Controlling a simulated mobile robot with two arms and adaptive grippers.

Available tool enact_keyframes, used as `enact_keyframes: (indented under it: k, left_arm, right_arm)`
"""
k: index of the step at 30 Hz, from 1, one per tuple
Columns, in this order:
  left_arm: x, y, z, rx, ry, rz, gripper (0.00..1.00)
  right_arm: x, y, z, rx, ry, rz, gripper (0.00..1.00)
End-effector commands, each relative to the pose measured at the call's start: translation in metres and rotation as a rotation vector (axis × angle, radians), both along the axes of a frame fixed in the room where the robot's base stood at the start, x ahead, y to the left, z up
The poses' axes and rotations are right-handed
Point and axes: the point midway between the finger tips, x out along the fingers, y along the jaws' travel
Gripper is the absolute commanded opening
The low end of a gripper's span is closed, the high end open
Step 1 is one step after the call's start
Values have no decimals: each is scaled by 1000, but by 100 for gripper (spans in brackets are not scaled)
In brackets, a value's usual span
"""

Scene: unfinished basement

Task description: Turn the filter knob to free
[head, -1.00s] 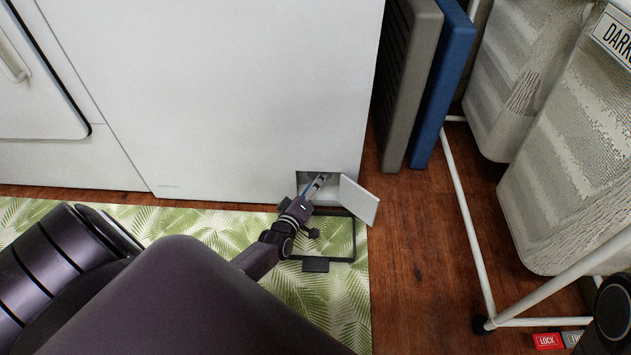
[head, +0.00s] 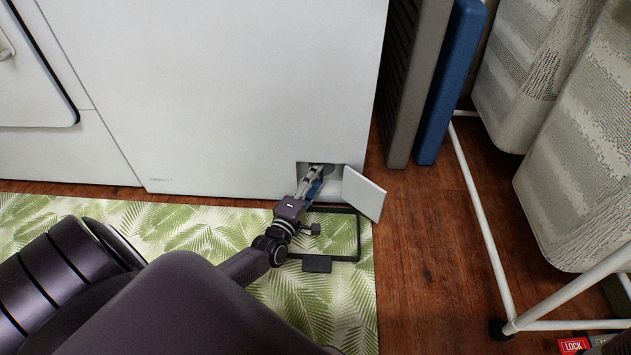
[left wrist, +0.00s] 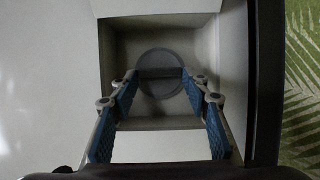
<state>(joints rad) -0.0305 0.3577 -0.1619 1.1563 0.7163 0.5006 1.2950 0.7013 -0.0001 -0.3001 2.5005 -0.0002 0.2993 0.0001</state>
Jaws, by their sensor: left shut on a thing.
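The filter knob (left wrist: 160,88) is a round grey disc with a raised bar across it, at the back of a square recess (left wrist: 205,55) in the left wrist view. The bar lies about level in that picture. My left gripper (left wrist: 160,74) has its blue-padded fingers inside the recess, shut on the bar's two ends. In the head view, my left gripper (head: 317,171) reaches into the opening low on the white machine (head: 240,90) and hides the knob. The hatch flap (head: 363,193) hangs open to the right. My right gripper is not in view.
A black tray (head: 317,264) lies on the leaf-pattern mat (head: 345,310) below the opening. Grey and blue panels (head: 449,80) stand right of the machine. A white-framed laundry rack (head: 483,215) stands further right, with bare wood floor between.

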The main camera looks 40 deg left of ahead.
Motion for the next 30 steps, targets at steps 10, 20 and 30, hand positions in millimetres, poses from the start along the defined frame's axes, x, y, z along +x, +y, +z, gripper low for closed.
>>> enact_keyframes:
  k: [10,20,30]
  left_arm:
    - [0,2,-1,-6,-1,3,19]
    - [0,1,0,-4,-1,2,51]
    - [-30,-4,-2,-3,3,1,51]
  right_arm:
    - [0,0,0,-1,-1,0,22]
    - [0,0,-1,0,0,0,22]
    - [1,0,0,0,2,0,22]
